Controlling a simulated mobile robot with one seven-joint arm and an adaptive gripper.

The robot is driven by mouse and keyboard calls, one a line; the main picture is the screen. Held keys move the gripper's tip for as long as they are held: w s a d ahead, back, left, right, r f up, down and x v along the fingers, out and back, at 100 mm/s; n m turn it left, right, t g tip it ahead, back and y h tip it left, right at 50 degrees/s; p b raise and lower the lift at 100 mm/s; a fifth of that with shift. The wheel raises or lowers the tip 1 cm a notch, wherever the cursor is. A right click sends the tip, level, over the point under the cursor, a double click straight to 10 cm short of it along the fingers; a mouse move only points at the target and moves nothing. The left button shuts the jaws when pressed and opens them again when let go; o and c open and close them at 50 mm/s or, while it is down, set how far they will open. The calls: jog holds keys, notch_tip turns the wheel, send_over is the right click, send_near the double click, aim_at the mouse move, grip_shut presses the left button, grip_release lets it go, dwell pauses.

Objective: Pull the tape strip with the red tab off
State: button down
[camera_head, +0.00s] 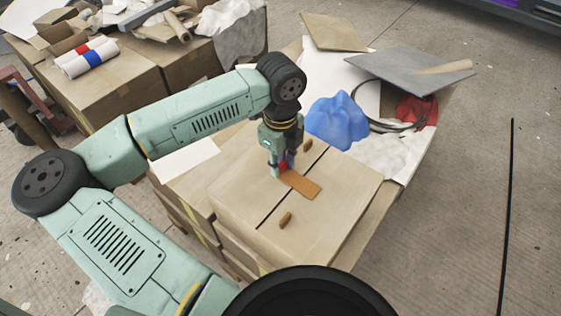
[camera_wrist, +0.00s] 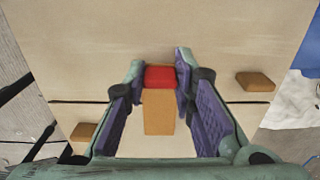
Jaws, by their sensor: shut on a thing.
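The orange-brown tape strip (camera_head: 302,185) lies on the top of a tan box-like mould (camera_head: 325,220), across its dark seam. Its red tab (camera_wrist: 160,77) is at the strip's end, between my fingertips in the wrist view. My gripper (camera_head: 279,169) points down over the strip and is shut on the red tab, with a finger at each side of it. In the head view the fingers hide most of the tab. In the wrist view the strip (camera_wrist: 158,112) runs from the tab toward the bottom of the picture and looks flat.
Small brown blocks (camera_head: 285,220) (camera_wrist: 255,82) sit on the mould top on either side of the strip. A blue crumpled thing (camera_head: 338,122), a grey board (camera_head: 415,75) and a red cloth (camera_head: 416,109) lie behind. Cluttered cardboard boxes (camera_head: 110,88) stand at the back left.

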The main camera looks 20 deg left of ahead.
jog(key=shift+r, duration=0.5)
dwell(0.3)
notch_tip(320, 180, up, 10)
jog(key=p, duration=0.3)
jog(key=shift+p, duration=0.4)
dwell(0.4)
jog(key=shift+s, duration=0.1)
